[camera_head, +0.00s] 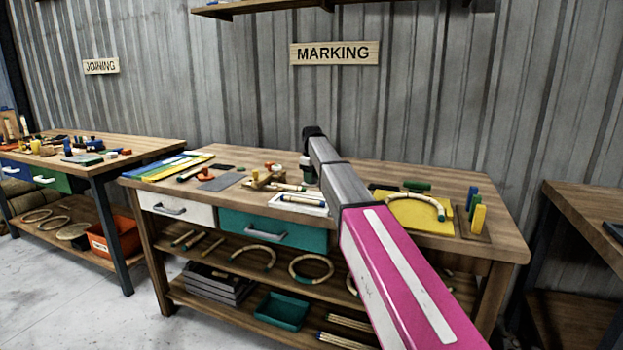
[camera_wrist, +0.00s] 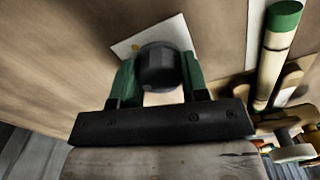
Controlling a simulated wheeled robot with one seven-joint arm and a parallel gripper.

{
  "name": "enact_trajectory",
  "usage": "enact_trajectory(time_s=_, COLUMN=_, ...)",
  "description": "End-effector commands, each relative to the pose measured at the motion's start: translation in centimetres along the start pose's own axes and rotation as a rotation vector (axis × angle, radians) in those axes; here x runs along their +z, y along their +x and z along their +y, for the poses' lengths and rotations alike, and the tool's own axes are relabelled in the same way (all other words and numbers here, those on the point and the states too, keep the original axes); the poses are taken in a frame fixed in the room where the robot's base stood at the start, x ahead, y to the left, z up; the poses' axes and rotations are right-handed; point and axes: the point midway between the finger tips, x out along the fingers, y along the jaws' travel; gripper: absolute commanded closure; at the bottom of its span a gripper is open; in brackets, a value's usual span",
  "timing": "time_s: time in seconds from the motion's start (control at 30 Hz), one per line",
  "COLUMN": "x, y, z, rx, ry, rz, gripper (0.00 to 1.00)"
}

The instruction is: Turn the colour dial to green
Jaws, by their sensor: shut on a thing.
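The colour dial shows in the wrist view as a dark grey round knob (camera_wrist: 157,66) on a white plate (camera_wrist: 175,30). A small yellow-orange mark (camera_wrist: 136,47) shows on the plate to the left of the knob. No green mark is visible on the plate; part of it is hidden behind the knob and fingers. My gripper (camera_wrist: 159,68) has its two green fingers on either side of the knob and is shut on it. In the head view my gripper (camera_head: 308,174) points down at the marking bench, and the dial is too hidden there to make out.
The marking bench (camera_head: 470,240) carries a green-ended rattan piece (camera_wrist: 270,55) and wooden pieces (camera_wrist: 285,125) right of the dial in the wrist view. In the head view, a yellow board (camera_head: 415,222) with a curved rattan piece lies to the right, and coloured sheets (camera_head: 170,165) at left.

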Motion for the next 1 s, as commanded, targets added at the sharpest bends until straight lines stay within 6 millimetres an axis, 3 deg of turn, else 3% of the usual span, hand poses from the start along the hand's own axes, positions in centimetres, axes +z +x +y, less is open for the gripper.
enact_trajectory(time_s=0.03, x=0.0, y=-0.1, z=0.0, rx=0.001, ry=0.000, rz=0.000, gripper=0.83)
enact_trajectory(time_s=0.07, x=0.0, y=-0.1, z=0.0, rx=0.001, ry=0.000, rz=0.000, gripper=0.49)
enact_trajectory(time_s=0.1, x=0.0, y=-0.1, z=0.0, rx=0.001, ry=0.001, rz=0.000, gripper=0.36)
enact_trajectory(time_s=0.13, x=0.0, y=-0.1, z=0.0, rx=0.001, ry=0.001, rz=0.000, gripper=0.33)
enact_trajectory(time_s=0.53, x=-0.1, y=-0.9, z=0.0, rx=0.001, ry=0.001, rz=0.001, gripper=0.33)
enact_trajectory(time_s=1.0, x=-0.1, y=-8.9, z=0.1, rx=0.001, ry=0.001, rz=0.001, gripper=0.33)
